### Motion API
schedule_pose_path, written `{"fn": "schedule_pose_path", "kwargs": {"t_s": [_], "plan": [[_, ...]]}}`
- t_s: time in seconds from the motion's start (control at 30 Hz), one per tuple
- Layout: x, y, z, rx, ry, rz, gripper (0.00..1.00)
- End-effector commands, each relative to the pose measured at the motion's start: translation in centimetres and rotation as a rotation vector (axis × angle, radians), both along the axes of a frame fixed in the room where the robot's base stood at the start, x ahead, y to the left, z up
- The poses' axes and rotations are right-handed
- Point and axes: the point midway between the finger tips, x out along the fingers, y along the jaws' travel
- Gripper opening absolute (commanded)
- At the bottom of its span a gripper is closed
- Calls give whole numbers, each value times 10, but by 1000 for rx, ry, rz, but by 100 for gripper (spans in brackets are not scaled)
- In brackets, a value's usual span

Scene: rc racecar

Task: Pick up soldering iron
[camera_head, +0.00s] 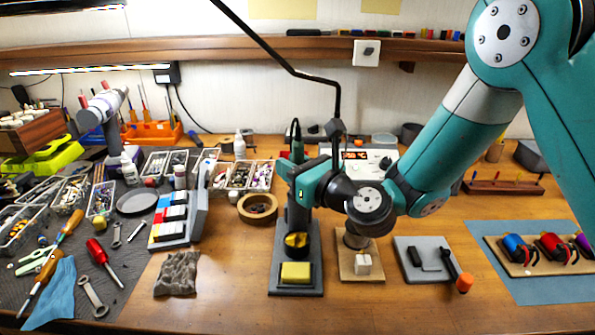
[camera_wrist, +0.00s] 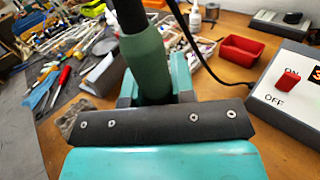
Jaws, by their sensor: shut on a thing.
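The soldering iron has a green grip and a black upper end; it stands roughly upright in the head view (camera_head: 297,150) and in the wrist view (camera_wrist: 147,70). My gripper (camera_head: 298,174) is shut around its green grip. The wrist view shows my gripper (camera_wrist: 152,98) with the grip between its jaws. A dark stand (camera_head: 312,262) with a yellow sponge (camera_head: 296,272) and a round brass-coloured cleaner (camera_head: 296,241) is below my gripper. The iron's lower end is hidden, so I cannot tell whether it is in the stand.
A soldering station (camera_head: 385,157) with a lit display and on/off switch is behind. A tape roll (camera_head: 257,208) and a grey block with coloured parts (camera_head: 178,218) are to the left. Motors (camera_head: 550,247) lie on the right.

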Motion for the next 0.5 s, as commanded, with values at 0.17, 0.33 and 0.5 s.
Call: {"fn": "schedule_pose_path", "kwargs": {"t_s": [0.17,0.33,0.5], "plan": [[0,0,2,1,-1,0,3],[0,0,14,1,-2,1,3],[0,0,43,1,-4,0,3]]}}
